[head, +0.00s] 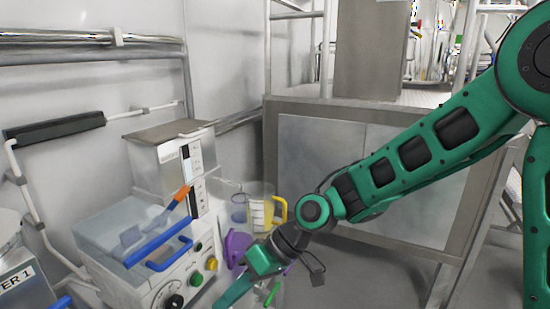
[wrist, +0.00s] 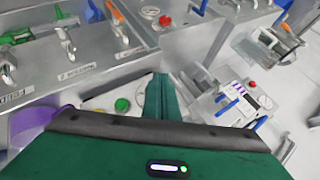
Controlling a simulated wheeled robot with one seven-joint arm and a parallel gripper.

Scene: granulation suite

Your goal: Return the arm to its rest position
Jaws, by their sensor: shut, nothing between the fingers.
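My green arm reaches from the upper right of the head view down to the bottom middle. My gripper (head: 233,292) is at its lower end and runs out of the bottom of the picture. It is beside the front of a white machine with knobs. In the wrist view the green fingers of my gripper (wrist: 160,88) are together, with nothing between them.
The white machine (head: 150,280) has a blue handle. A clear jug with a yellow handle (head: 279,209) and a purple container (head: 236,247) stand close to my forearm. A metal-framed panel (head: 310,150) is behind the arm. Grey floor (head: 390,270) shows lower right.

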